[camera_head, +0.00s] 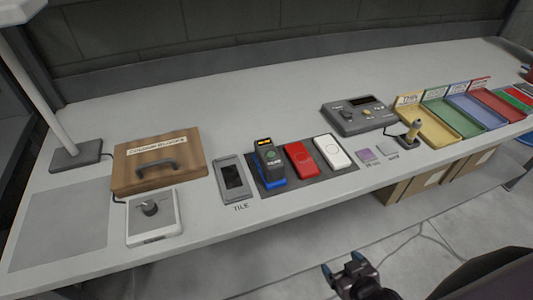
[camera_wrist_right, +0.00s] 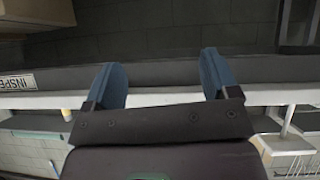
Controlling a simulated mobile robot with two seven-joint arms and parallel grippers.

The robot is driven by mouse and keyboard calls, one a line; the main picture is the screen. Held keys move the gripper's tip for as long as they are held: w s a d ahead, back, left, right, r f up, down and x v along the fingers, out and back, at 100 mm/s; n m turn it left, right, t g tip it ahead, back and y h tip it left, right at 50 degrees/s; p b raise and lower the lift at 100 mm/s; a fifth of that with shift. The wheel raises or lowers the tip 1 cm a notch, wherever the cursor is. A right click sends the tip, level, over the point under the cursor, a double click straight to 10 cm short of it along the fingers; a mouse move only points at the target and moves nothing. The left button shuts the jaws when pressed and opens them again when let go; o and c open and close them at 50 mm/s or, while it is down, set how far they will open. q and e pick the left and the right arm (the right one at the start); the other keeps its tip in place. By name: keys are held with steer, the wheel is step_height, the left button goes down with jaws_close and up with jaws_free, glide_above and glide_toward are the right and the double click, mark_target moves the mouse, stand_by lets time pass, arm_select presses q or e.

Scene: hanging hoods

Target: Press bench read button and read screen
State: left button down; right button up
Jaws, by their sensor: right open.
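A dark grey bench unit (camera_head: 358,116) stands toward the back right of the bench. It has a small dark display with amber marks, a knob and small lettering that I cannot read. A dark handheld meter (camera_head: 268,165) with a blue lower end, a green button marked READ and a small orange-lit screen lies on a dark mat; its digits are too small to read. My right gripper (camera_head: 343,265) is in front of the bench edge, apart from both devices. In the right wrist view, its blue fingers (camera_wrist_right: 161,80) are spread and empty. My left gripper is out of view.
A red device (camera_head: 302,160) and a white device (camera_head: 331,152) lie beside the meter. A TILE block (camera_head: 233,178), wooden case (camera_head: 158,160) and white knob box (camera_head: 153,216) are left. Coloured trays (camera_head: 428,128) and a small upright tool (camera_head: 412,132) are right. The bench's back strip is clear.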

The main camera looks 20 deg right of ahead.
steer(key=shift+c, duration=0.5)
jaws_close()
stand_by(1.5)
